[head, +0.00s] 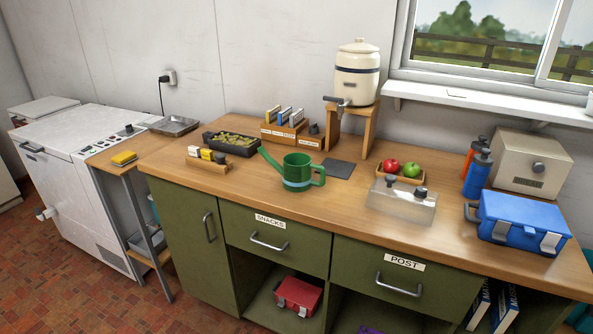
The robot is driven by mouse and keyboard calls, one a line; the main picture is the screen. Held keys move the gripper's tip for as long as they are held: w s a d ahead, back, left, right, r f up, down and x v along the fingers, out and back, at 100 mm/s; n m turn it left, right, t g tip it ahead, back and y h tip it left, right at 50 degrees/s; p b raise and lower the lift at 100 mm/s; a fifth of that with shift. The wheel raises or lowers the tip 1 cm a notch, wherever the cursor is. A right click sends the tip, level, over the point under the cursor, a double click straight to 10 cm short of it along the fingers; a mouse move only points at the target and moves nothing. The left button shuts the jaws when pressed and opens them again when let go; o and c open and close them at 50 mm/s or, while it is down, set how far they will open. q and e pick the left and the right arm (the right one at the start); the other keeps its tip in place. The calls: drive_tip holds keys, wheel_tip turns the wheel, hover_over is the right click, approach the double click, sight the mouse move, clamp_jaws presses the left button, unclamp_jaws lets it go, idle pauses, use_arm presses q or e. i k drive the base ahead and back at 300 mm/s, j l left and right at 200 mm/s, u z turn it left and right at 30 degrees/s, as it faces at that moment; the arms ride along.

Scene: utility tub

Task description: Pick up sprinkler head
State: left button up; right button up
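I cannot surely pick out a separate sprinkler head in the head view. A green watering can (297,173) stands upright on the wooden counter (240,195), its spout pointing up and to the left. No clear rose shows on the spout's tip. A small dark piece (314,129) sits at the right end of a wooden rack (283,133) behind the can; it is too small to identify. Neither of my grippers is in view.
A dark tray (231,144) and a small wooden holder (208,162) lie left of the can. A clear box (400,204), fruit tray (398,174), bottles (477,172) and blue case (520,220) stand to the right. The counter's front edge is mostly clear.

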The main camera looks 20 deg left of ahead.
sight(221, 157)
drive_tip(key=u, duration=1.3)
